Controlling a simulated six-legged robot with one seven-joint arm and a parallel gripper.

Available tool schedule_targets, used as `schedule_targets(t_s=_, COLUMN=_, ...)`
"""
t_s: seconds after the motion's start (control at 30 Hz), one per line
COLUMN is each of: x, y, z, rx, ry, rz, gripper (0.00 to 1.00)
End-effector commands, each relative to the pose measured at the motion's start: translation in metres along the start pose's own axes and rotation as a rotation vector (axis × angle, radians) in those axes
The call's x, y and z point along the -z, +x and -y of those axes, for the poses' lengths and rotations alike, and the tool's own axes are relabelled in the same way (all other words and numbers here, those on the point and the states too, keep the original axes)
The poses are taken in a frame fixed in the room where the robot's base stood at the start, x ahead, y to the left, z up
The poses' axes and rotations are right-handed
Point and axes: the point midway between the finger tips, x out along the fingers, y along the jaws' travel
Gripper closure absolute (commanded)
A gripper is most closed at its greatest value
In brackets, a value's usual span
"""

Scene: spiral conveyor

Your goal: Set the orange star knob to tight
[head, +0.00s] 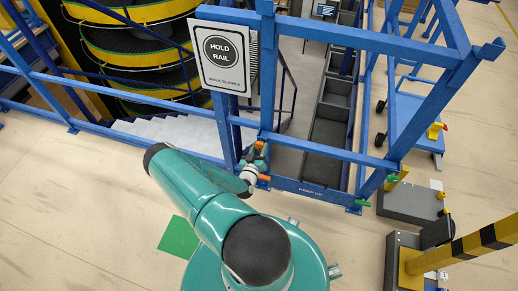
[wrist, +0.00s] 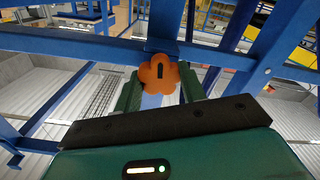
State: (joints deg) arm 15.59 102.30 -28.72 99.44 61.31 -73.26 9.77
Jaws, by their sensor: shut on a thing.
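The orange star knob (wrist: 158,73) is in the upper middle of the wrist view, in front of a blue post. It has rounded lobes and a dark upright mark on its face. My gripper (wrist: 160,84) has one green finger on each side of the knob and is shut on it. In the head view my gripper (head: 258,164) is at the blue frame's corner post, below the sign. Small orange parts show beside it there, but I cannot tell which is the knob. No tight or loose marking is readable.
Blue rails (head: 330,145) surround the spot. A white "HOLD RAIL" sign (head: 223,58) hangs above my gripper. Grey steps (head: 180,132) lie behind the rail at left. A yellow-black striped barrier arm (head: 480,242) stands at lower right. Open floor lies at left.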

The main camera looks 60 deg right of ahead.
Motion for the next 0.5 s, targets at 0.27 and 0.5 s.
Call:
schedule_targets(t_s=0.27, x=0.0001, y=-0.0010, z=0.0015, rx=0.002, ry=0.246, rz=0.001, gripper=0.82)
schedule_targets(t_s=0.5, x=0.0002, y=-0.0008, z=0.0011, rx=0.002, ry=0.398, rz=0.000, gripper=0.82)
